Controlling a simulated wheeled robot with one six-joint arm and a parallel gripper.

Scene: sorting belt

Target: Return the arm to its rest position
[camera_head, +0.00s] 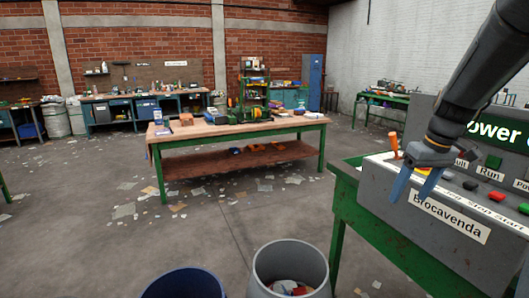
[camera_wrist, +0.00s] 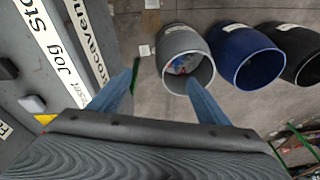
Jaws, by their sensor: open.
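My gripper (camera_head: 418,186) has two blue fingers. In the head view it hangs at the right, in front of the grey control panel (camera_head: 440,221), with its fingers pointing down. In the wrist view my gripper (camera_wrist: 160,95) is open, with its fingers spread apart and nothing between them. The arm reaches in from the upper right of the head view. The panel partly shows at the left of the wrist view, with a label strip and buttons.
A grey bin (camera_head: 290,268) with scraps inside and a blue bin (camera_head: 184,284) stand on the floor. The wrist view also shows a black bin (camera_wrist: 300,54). An orange lever (camera_head: 395,146) rises close to my gripper. A wooden workbench (camera_head: 232,129) stands beyond open, littered floor.

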